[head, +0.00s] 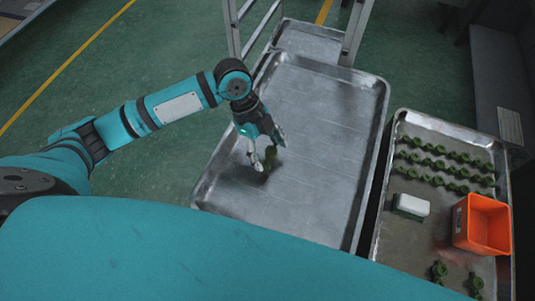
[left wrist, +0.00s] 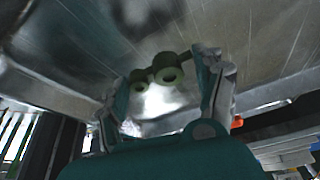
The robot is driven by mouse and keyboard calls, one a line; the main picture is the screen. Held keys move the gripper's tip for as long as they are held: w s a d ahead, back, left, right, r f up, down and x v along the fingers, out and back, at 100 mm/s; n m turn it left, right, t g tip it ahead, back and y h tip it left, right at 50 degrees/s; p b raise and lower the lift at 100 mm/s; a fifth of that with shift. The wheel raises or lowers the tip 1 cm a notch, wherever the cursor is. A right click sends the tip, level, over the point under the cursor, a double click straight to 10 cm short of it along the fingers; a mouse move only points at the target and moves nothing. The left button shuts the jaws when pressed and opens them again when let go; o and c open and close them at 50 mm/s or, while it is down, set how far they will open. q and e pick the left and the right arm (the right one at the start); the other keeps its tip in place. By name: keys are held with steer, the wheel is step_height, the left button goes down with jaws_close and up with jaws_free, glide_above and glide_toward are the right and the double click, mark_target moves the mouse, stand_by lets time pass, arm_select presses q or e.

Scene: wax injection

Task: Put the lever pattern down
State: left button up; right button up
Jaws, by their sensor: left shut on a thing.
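My left gripper (head: 263,158) is over the large metal tray (head: 315,95), near its left front part. It is shut on a green lever pattern (head: 270,155), which shows just at the fingertips. In the left wrist view, the lever pattern (left wrist: 160,72) sits between the two fingers of my left gripper (left wrist: 165,95), with its round ends visible. The tray surface (left wrist: 250,30) lies close behind it. I cannot tell whether the pattern touches the tray. My right gripper is not in view.
The tray is otherwise bare. To its right, a second tray (head: 395,240) holds rows of green patterns (head: 440,165), a white block (head: 411,205) and an orange bin (head: 482,224). Metal rack posts (head: 356,30) rise at the far end.

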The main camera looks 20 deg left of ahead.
mark_target(267, 158)
arm_select(q)
steer(key=shift+f, duration=1.75)
steer(key=o, duration=1)
steer(key=shift+f, duration=0.1)
steer(key=shift+c, duration=0.2)
steer(key=v, duration=1.2)
